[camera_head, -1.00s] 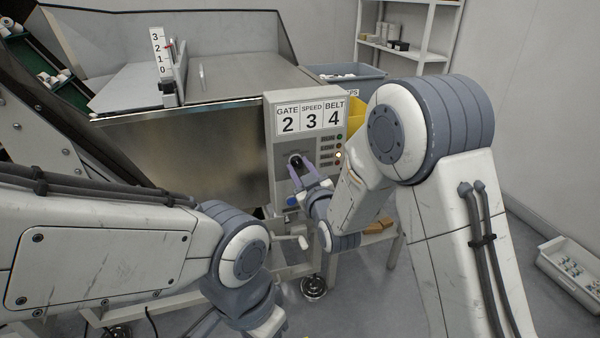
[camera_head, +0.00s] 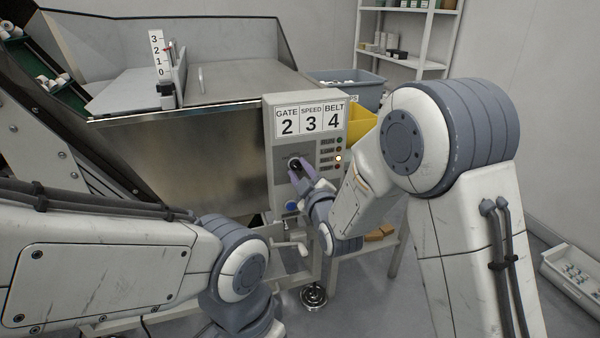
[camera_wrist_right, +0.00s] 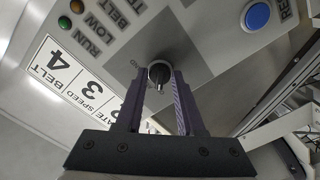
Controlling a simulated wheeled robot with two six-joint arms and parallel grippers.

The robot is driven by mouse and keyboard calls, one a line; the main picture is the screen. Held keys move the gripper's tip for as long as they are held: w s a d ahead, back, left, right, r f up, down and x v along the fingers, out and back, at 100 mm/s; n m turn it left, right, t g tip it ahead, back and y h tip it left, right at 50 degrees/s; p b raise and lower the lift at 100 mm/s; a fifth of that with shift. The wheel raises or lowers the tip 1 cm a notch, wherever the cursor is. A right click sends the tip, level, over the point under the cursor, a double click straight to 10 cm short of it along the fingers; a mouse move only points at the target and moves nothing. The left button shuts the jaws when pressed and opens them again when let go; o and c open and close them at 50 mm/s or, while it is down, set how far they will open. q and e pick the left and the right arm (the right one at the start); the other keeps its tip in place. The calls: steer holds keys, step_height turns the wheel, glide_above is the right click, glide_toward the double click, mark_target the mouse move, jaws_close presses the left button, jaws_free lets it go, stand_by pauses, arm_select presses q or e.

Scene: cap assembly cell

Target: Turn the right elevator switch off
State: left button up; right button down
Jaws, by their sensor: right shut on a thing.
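The switch is a round black knob (camera_head: 294,163) on the face of the grey control panel (camera_head: 282,208). It also shows in the right wrist view (camera_wrist_right: 159,72), between the fingertips. My right gripper (camera_head: 297,170) is shut on the knob, its purple fingers on either side; it also shows in the right wrist view (camera_wrist_right: 160,85). The fingers hide part of the knob, and the lettering around it is too small or covered to read. My left arm crosses the lower left, and its gripper is out of the picture.
The panel's sign (camera_head: 308,120) reads GATE 2, SPEED 3, BELT 4. A blue button (camera_head: 291,206) sits below the knob. A hand crank (camera_head: 291,248) sticks out under the panel. A yellow bin (camera_head: 361,128) stands behind my right arm.

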steer(key=shift+f, duration=0.1)
steer(key=c, duration=0.5)
jaws_free()
steer(key=shift+s, duration=0.1)
steer(key=b+v, duration=1)
steer(key=b, duration=0.1)
steer(key=shift+s+d+b, duration=0.15)
steer(key=shift+s+b, duration=0.05)
steer(key=shift+b, duration=0.1)
